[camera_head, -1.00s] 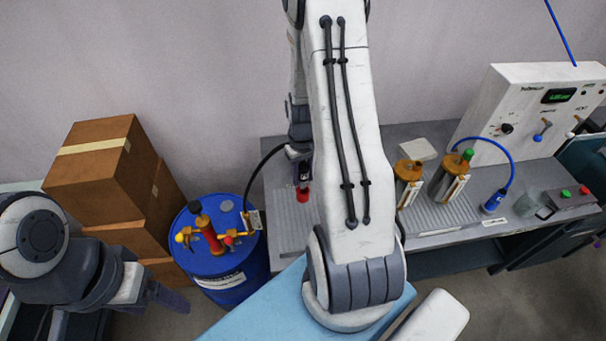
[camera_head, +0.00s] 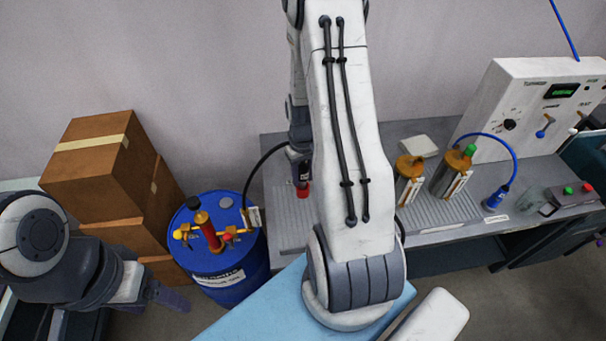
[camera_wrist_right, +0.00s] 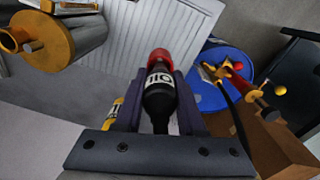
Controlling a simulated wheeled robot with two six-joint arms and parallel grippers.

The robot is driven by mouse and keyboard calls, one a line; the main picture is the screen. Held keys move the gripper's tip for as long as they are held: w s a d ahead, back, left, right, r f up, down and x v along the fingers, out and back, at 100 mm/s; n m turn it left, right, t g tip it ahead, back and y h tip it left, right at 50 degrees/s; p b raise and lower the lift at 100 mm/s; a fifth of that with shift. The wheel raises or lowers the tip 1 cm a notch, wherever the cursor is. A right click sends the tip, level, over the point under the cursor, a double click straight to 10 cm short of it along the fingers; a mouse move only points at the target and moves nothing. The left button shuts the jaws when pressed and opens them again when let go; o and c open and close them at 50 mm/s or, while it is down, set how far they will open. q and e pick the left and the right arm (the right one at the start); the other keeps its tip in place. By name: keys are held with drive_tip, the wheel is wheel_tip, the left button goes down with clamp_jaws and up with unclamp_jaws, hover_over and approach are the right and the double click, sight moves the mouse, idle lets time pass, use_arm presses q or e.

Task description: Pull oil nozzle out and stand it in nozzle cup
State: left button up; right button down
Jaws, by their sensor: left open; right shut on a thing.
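The oil nozzle is black with a white OIL label and a red end. In the right wrist view the oil nozzle (camera_wrist_right: 159,95) lies between the two fingers of my right gripper (camera_wrist_right: 158,78), which is shut on it. In the head view my right gripper (camera_head: 299,163) is largely hidden by my arm; the nozzle's red end (camera_head: 303,190) shows pointing down over the bench's left part. My left gripper (camera_head: 168,297) is open and empty at lower left, away from the nozzle. I cannot make out the nozzle cup; my right arm hides part of the bench.
A blue drum (camera_head: 219,284) with a red and brass pump stands left of the grey bench (camera_head: 281,213); a black hose (camera_head: 258,166) arcs toward the nozzle. Cardboard boxes (camera_head: 90,190) are stacked further left. Brass-topped canisters (camera_head: 409,180) and a control panel (camera_head: 530,112) are at right.

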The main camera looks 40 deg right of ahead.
drive_tip(key=shift+f+b, duration=0.55)
drive_tip(key=shift+f, duration=0.25)
drive_tip(key=shift+c, duration=2.2)
unclamp_jaws()
drive_tip(key=shift+r, duration=0.15)
wheel_tip(320, 180, up, 10)
drive_tip(key=shift+r+b, duration=0.15)
drive_tip(key=shift+b, duration=0.75)
